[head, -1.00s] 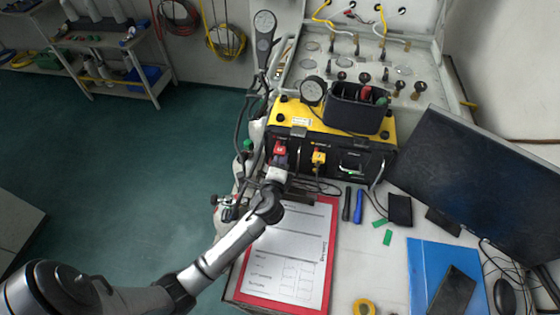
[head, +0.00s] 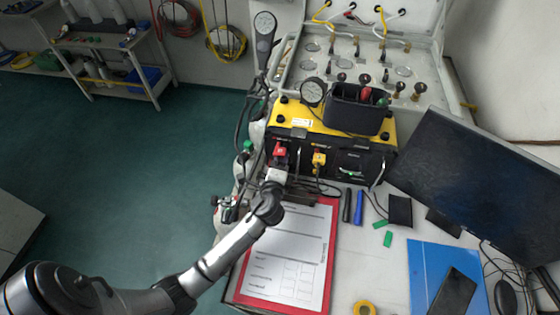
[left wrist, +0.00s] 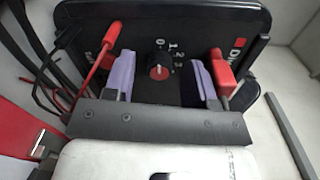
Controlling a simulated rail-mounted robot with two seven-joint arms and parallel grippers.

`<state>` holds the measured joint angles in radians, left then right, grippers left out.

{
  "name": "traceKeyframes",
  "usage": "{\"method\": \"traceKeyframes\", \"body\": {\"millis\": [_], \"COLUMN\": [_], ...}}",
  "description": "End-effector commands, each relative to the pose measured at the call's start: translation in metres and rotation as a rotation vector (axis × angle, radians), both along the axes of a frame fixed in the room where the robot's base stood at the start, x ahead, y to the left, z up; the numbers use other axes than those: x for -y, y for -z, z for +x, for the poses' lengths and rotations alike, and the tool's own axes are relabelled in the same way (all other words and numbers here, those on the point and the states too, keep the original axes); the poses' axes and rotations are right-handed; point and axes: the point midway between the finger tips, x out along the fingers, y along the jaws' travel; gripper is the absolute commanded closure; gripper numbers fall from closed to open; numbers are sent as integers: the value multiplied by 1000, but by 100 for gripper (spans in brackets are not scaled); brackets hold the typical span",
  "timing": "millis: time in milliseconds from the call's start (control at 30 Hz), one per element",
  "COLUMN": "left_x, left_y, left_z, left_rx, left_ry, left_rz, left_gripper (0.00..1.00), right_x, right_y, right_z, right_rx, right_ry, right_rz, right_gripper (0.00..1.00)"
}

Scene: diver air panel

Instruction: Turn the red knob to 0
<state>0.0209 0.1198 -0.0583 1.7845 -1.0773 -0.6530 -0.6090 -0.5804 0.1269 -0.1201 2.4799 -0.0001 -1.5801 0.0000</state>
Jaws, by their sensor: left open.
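In the head view my left gripper (head: 280,163) is at the left part of the black and yellow air panel (head: 325,131). My right gripper is out of view.
A red-edged clipboard (head: 290,255) lies below the arm. A monitor (head: 480,185) stands at the right. A dark pouch (head: 355,108) sits on the panel box.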

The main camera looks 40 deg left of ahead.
Motion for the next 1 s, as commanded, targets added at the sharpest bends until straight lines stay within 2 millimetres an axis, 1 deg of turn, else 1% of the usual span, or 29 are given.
{"method": "traceKeyframes", "body": {"millis": [133,233,700,900,1000], "left_x": [2,7,51,63,66], "left_y": [0,0,-2,-4,-4], "left_z": [-3,-12,-89,-110,-116], "left_rx": [-1,-1,-2,-1,-1], "left_ry": [1,1,0,1,0], "left_rz": [-1,-1,-2,-2,0], "left_gripper": [49,49,49,49,49], "right_x": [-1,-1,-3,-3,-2], "right_y": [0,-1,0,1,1], "right_z": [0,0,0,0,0], "right_rx": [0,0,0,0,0], "right_ry": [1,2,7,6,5], "right_rz": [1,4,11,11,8], "right_gripper": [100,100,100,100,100]}}
